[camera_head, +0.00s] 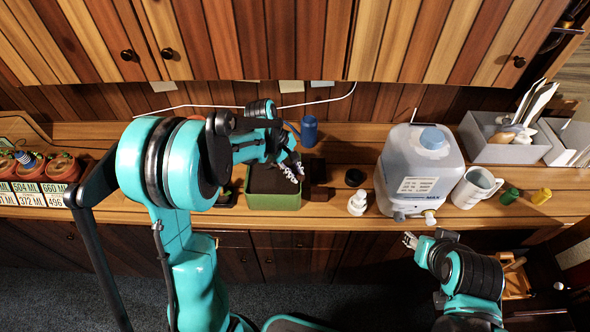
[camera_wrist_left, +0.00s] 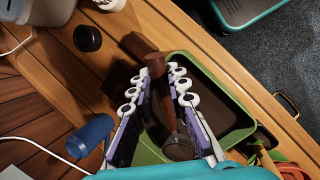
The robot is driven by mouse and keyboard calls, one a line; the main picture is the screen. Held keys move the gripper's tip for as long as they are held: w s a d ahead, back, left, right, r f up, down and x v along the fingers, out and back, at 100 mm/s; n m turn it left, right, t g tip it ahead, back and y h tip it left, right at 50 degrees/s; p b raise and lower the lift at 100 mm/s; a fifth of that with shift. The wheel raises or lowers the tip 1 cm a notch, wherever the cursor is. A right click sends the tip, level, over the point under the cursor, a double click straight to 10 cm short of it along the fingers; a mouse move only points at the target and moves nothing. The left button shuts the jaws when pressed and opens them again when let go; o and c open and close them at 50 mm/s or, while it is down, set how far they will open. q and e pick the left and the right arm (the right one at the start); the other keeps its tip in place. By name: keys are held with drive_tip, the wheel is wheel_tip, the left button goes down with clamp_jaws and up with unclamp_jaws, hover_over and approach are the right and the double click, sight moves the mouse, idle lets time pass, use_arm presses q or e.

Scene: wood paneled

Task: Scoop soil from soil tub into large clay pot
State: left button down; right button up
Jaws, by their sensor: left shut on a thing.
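The green soil tub (camera_head: 273,202) stands near the counter's front edge, with dark soil inside; its rim also shows in the left wrist view (camera_wrist_left: 250,128). My left gripper (camera_head: 292,172) is over the tub, and its fingers (camera_wrist_left: 161,74) are shut on a scoop. The scoop (camera_wrist_left: 168,118) has a reddish-brown handle between the fingers and a round metal end over the tub; I cannot tell whether it holds soil. Several clay pots (camera_head: 62,167) stand at the far left. I cannot tell which is the large one. My right gripper (camera_head: 410,240) is in front of the counter.
A blue cylinder (camera_head: 309,131) stands behind the tub. A dark block (camera_head: 320,193), a black round cup (camera_head: 355,177) and a white bottle (camera_head: 357,203) are to its right. A large water jug (camera_head: 420,170) and a white mug (camera_head: 475,187) stand farther right. Wall cabinets hang above.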

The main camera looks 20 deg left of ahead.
use_arm(q)
drive_tip(key=d+f+y, duration=0.1)
drive_tip(key=s+f, duration=0.1)
drive_tip(key=s+d+f+t+y, duration=0.1)
drive_tip(key=f, duration=0.1)
drive_tip(key=shift+d+f+y+p, duration=0.1)
drive_tip(key=shift+d+y+p, duration=0.2)
drive_tip(key=shift+p, duration=0.05)
drive_tip(key=shift+w+r+p, duration=0.1)
drive_tip(key=shift+r+p, duration=0.3)
drive_tip(key=shift+r, duration=0.3)
drive_tip(key=shift+a+r+p, duration=0.1)
drive_tip(key=shift+r+p, duration=0.2)
drive_tip(key=shift+r, duration=0.2)
drive_tip(key=shift+r+p, duration=1.8)
drive_tip(key=shift+r, duration=1.1)
use_arm(e)
drive_tip(key=shift+s+r, duration=0.2)
drive_tip(key=shift+r, duration=1.15)
drive_tip(key=shift+s+r, duration=0.2)
drive_tip(key=shift+r, duration=1.15)
